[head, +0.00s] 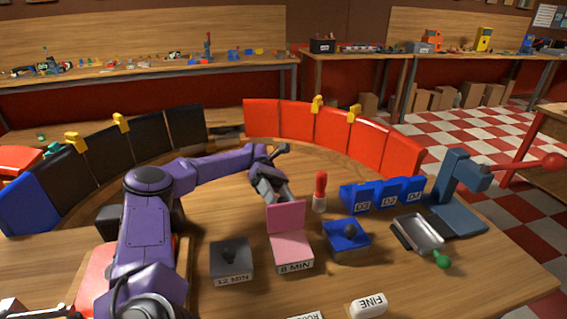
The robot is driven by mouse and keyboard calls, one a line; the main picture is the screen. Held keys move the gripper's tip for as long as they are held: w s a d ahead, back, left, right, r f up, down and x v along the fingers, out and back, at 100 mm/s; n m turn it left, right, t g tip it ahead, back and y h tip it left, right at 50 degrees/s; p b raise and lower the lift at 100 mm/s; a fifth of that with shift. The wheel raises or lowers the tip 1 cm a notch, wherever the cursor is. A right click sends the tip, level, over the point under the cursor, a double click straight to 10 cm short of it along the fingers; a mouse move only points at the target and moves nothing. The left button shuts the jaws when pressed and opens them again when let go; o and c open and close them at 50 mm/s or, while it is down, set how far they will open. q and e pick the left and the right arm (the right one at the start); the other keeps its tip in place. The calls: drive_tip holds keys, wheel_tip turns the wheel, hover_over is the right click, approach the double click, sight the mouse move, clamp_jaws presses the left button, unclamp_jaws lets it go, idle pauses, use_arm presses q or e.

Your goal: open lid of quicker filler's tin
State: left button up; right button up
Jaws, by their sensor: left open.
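The pink tin (292,252) labelled "8 MIN" stands on the table at the middle. Its pink lid (286,216) stands upright along the tin's back edge. The grey tin (231,262) labelled "12 MIN" stands to its left, with a dark knob on its flat top. My left gripper (272,194) is open, just above and behind the upright pink lid. The lid's top edge hides part of the fingertips, so I cannot tell whether they touch it. My right gripper is not in view.
A blue block with a dark knob (347,236), a red-topped bottle (320,192), blue labelled bins (382,194) and a metal tray (418,235) stand to the right. A white "FINE" piece (369,305) lies in front. Red panels (333,132) curve along the back.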

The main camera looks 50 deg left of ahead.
use_arm(q)
drive_tip(key=s+d+r, duration=0.1)
drive_tip(key=r, duration=0.2)
drive_tip(key=s+d+r, duration=0.1)
drive_tip(key=r, duration=0.2)
drive_tip(key=s+d+r+b, duration=0.1)
drive_tip(key=s+r, duration=0.1)
drive_tip(key=r, duration=0.1)
drive_tip(key=shift+d+r, duration=0.25)
drive_tip(key=shift+d, duration=0.15)
drive_tip(key=s+d+r, duration=0.3)
drive_tip(key=s+d, duration=0.2)
drive_tip(key=d, duration=0.1)
drive_tip(key=shift+s+d+r+b, duration=0.2)
drive_tip(key=shift+s+r+b, duration=0.1)
drive_tip(key=shift+b, duration=0.1)
